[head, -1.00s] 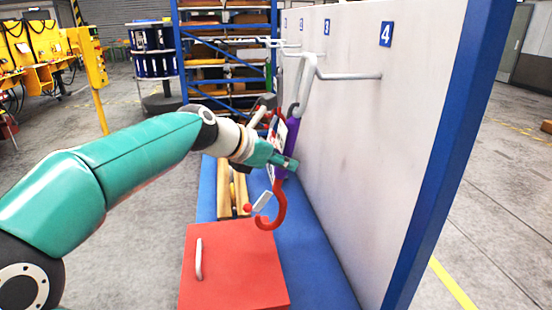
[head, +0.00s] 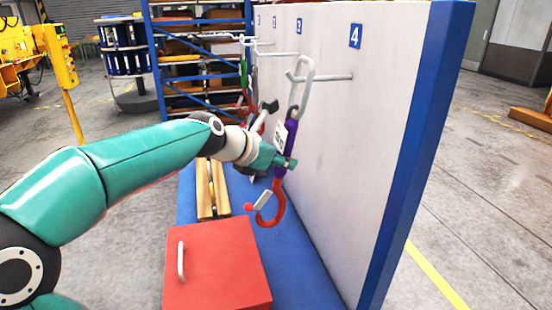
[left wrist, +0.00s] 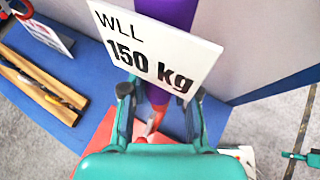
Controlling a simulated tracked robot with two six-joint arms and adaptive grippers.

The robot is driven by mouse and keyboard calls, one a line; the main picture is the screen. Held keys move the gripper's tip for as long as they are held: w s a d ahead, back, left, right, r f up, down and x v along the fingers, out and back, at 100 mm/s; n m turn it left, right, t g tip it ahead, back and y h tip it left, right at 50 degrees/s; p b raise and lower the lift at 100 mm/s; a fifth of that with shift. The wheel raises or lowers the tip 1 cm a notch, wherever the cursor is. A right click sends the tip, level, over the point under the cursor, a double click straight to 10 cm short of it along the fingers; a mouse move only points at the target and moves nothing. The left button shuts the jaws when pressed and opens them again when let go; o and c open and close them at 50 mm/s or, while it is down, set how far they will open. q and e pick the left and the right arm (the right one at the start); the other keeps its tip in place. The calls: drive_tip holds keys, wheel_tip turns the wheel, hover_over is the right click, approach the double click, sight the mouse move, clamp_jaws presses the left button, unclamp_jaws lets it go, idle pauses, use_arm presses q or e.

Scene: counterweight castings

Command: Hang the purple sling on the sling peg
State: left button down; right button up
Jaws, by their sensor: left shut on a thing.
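The purple sling (head: 291,137) hangs upright beside the white panel, with a long grey link (head: 305,85) at its top, a white tag and a red hook (head: 270,215) at its bottom. My left gripper (head: 283,161) is shut on the purple strap below the tag. In the left wrist view the strap (left wrist: 172,12) runs behind the tag (left wrist: 150,50), marked "WLL 150 kg", and between the fingers (left wrist: 158,100). The grey peg (head: 335,77) under the number 4 sign crosses the link in the head view. I cannot tell whether the link is around it.
More pegs (head: 283,54) stick out farther along the panel (head: 335,140), one with a green sling (head: 243,73). A red box (head: 215,270) and wooden pieces (head: 204,190) lie on the blue base (head: 300,260) below. A blue shelf rack stands behind.

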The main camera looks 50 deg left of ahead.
use_arm(q)
drive_tip(key=shift+w+d+f, duration=0.2)
drive_tip(key=shift+w+f, duration=0.25)
drive_tip(key=shift+w, duration=0.05)
drive_tip(key=shift+w+d+f, duration=0.1)
drive_tip(key=shift+w+f, duration=0.05)
drive_tip(key=shift+f, duration=0.5)
